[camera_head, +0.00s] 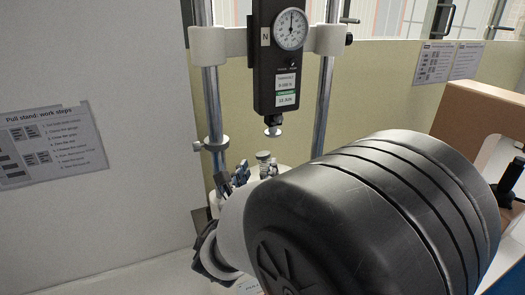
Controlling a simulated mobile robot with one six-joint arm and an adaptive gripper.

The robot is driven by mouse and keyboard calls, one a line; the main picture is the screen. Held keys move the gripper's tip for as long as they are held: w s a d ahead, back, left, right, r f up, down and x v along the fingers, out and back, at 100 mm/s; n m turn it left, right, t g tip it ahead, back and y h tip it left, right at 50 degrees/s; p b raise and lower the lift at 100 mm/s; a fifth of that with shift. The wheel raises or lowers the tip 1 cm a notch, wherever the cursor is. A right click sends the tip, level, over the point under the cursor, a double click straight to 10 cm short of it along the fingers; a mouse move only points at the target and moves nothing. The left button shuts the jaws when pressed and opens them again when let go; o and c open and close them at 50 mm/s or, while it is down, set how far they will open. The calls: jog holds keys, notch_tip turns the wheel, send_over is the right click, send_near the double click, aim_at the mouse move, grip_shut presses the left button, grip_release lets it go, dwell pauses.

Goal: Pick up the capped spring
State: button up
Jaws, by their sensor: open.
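A small metallic piece with a pale round cap (263,156), which looks like the capped spring, stands below the force gauge. Its lower part is hidden. My gripper (250,172) shows only in part behind my own arm, as dark grey-blue finger parts close to the left of the capped piece. It is open. I cannot tell whether the fingers touch the piece or are just beside it. My large black arm link covers the lower middle and right of the view.
The black force gauge (272,60) with a round dial hangs between two steel posts (213,105) of the stand. A work-steps sheet (48,145) is on the left wall. A brown board (480,108) stands at right.

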aim_at(264, 162)
jog(key=shift+x, duration=2.75)
jog(key=shift+d+r, duration=0.1)
jog(key=shift+c, duration=0.2)
grip_shut()
